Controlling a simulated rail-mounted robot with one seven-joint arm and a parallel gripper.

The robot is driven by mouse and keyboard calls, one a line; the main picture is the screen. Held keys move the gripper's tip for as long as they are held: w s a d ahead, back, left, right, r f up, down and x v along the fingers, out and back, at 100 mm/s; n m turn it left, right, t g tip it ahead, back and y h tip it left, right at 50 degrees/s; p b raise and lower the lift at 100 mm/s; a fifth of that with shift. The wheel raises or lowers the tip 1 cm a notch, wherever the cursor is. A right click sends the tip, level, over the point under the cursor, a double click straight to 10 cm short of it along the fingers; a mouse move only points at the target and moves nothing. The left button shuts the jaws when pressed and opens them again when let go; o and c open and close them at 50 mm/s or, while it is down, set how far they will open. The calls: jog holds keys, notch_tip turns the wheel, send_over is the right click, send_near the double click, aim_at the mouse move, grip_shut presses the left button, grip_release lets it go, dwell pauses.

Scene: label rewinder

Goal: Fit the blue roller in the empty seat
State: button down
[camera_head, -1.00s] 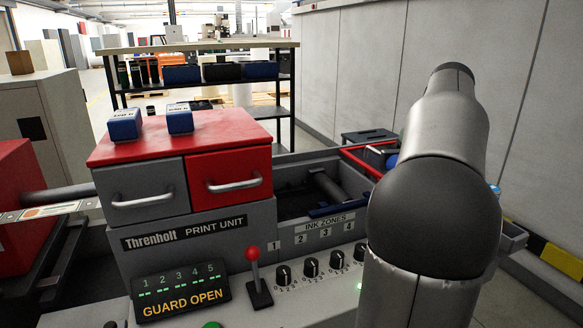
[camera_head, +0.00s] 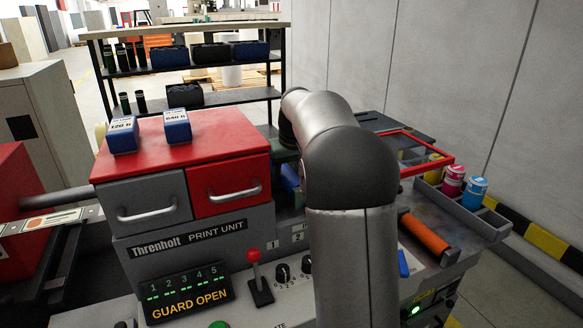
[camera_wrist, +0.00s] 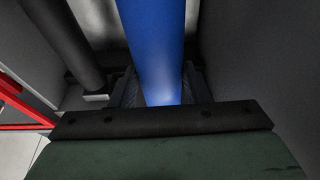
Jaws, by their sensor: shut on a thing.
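The blue roller (camera_wrist: 155,45) runs away from my gripper (camera_wrist: 160,92) in the wrist view, and my gripper is shut on its near part. In the head view a strip of the blue roller (camera_head: 291,180) shows just left of my arm, over the bay beside the print unit. My gripper is mostly hidden there behind my own arm. A dark roller (camera_wrist: 76,45) lies left of the blue one in the wrist view, with a gap between them. The empty seat cannot be made out, and I cannot tell whether the blue roller touches one.
The print unit's red top (camera_head: 190,142) holds two blue blocks, left of my arm. A grey wall (camera_wrist: 258,60) stands close on the right in the wrist view. An orange roller (camera_head: 424,235), ink pots (camera_head: 452,180) and a red frame (camera_head: 428,139) are right of my arm.

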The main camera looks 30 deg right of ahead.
jog(key=shift+f+b, duration=2.45)
jog(key=shift+f, duration=0.6)
jog(key=shift+f, duration=0.25)
jog(key=c, duration=0.7)
grip_release()
jog(key=shift+f, duration=0.15)
